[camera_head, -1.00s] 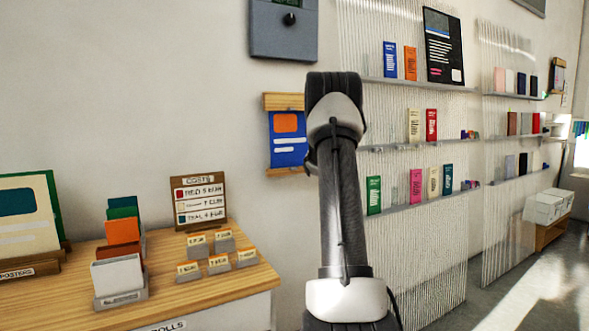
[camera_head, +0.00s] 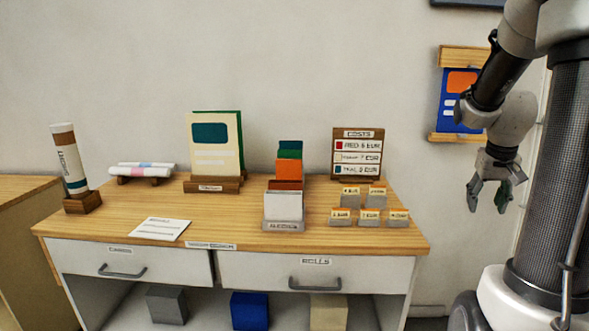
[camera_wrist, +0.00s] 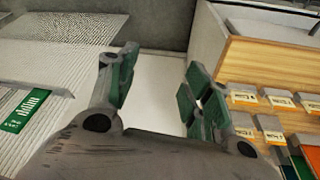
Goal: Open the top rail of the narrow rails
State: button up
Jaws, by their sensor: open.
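The narrow rails hang on the wall at the right in the head view, partly behind my arm. The wooden top rail (camera_head: 464,56) runs along the upper edge of a blue poster (camera_head: 452,106) with an orange patch. A wooden bottom rail (camera_head: 446,137) is at its lower edge. Whether the top rail is open or shut is too small to tell. My gripper (camera_head: 488,197) hangs fingers down, open and empty, below and to the right of the rails and apart from them. The wrist view shows its spread green-padded fingers (camera_wrist: 160,88); no rails show there.
A wooden desk (camera_head: 240,237) with drawers stands left of my arm. It bears a costs board (camera_head: 358,135), small labelled card holders (camera_head: 369,217), a card stand (camera_head: 284,207) and a poster block (camera_head: 212,185). Bare wall lies between the desk and the rails.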

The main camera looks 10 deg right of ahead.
jog(key=s+a+r+n+t+y, duration=0.1)
jog(key=s+a+r+n, duration=0.1)
jog(key=s+a, duration=0.5)
jog(key=s+a+r+n+t+y, duration=0.1)
jog(key=s+a+r+n, duration=0.2)
jog(key=a, duration=1.1)
jog(key=s+r, duration=0.2)
jog(key=s, duration=0.3)
jog(key=shift+a, duration=0.3)
jog(key=shift+f, duration=0.1)
